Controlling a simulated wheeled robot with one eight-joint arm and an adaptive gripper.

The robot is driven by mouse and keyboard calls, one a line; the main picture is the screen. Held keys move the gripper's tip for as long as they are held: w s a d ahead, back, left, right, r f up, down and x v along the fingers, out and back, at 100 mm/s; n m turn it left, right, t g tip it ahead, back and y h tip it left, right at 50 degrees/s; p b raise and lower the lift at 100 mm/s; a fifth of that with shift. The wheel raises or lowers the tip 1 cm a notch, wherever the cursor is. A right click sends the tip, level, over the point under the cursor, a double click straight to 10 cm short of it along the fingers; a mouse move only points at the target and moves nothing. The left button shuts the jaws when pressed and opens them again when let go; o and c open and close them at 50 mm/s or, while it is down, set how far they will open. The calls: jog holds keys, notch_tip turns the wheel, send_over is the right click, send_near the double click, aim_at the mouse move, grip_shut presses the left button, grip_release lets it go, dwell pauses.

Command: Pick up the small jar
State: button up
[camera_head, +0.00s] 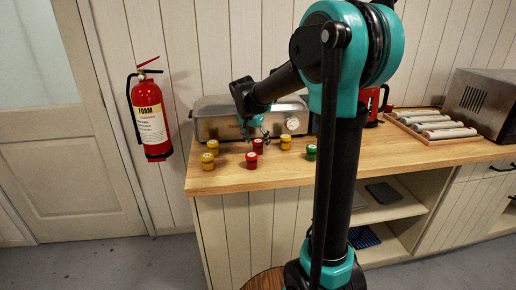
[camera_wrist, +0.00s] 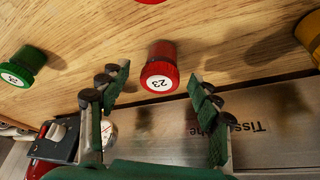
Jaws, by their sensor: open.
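Several small jars with white lid labels stand on the wooden counter. In the head view two are red, one at the front (camera_head: 251,161) and one behind it (camera_head: 258,146). Yellow jars stand at left (camera_head: 207,162) and at right (camera_head: 286,143), with a green jar (camera_head: 311,152) farther right. In the wrist view a red jar marked 23 (camera_wrist: 160,62) lies ahead of and between the open fingers of my gripper (camera_wrist: 158,80), not held. In the head view my gripper (camera_head: 255,127) is above the back red jar. The task does not say which jar.
A metal appliance (camera_head: 216,127) with a dial stands close behind the jars; its wall also shows in the wrist view (camera_wrist: 265,130). A wooden tray of rolls (camera_head: 440,138) and a metal box (camera_head: 483,100) are at right. The counter's front edge is clear.

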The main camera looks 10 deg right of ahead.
jog(key=shift+x, duration=1.35)
jog(key=shift+c, duration=0.5)
jog(key=c, duration=1.2)
